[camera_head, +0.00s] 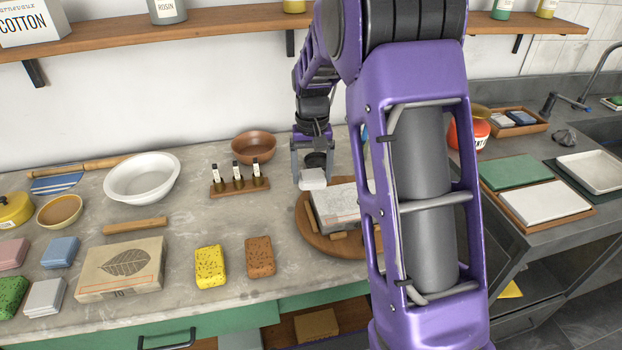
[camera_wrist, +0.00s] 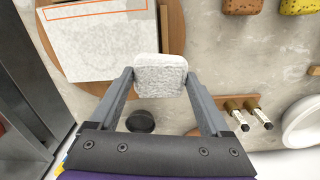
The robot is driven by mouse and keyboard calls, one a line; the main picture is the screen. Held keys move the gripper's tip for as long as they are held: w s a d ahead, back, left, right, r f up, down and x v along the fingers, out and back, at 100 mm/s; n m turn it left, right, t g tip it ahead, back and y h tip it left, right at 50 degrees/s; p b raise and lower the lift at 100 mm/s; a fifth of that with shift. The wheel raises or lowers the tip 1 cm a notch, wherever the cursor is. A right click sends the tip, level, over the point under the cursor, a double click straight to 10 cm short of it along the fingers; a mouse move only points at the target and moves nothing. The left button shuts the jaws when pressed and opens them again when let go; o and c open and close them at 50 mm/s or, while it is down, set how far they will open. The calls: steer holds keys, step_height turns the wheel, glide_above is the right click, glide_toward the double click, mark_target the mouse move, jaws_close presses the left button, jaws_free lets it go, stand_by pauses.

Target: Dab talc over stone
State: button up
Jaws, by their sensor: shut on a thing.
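My gripper (camera_head: 311,172) is shut on a white fluffy pad (camera_head: 312,179), at the back left edge of the stone. In the wrist view the pad (camera_wrist: 160,75) sits between the two fingertips (camera_wrist: 160,78). The stone (camera_wrist: 95,48) is a pale grey slab with an orange rectangle marked on its top. It lies on a round wooden board (camera_wrist: 173,20). In the head view the stone (camera_head: 334,207) is partly hidden by my arm. The pad appears beside the stone's edge; I cannot tell its height. No talc container is clearly identifiable.
A small dark round pot (camera_wrist: 140,121) stands near the gripper. A rack of small bottles (camera_head: 239,187), a brown bowl (camera_head: 254,146) and a white basin (camera_head: 142,177) stand left. Yellow (camera_head: 210,267) and brown (camera_head: 260,257) sponges lie at the front. A shelf (camera_head: 200,27) runs above.

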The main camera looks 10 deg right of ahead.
steer(key=shift+r, duration=1.75)
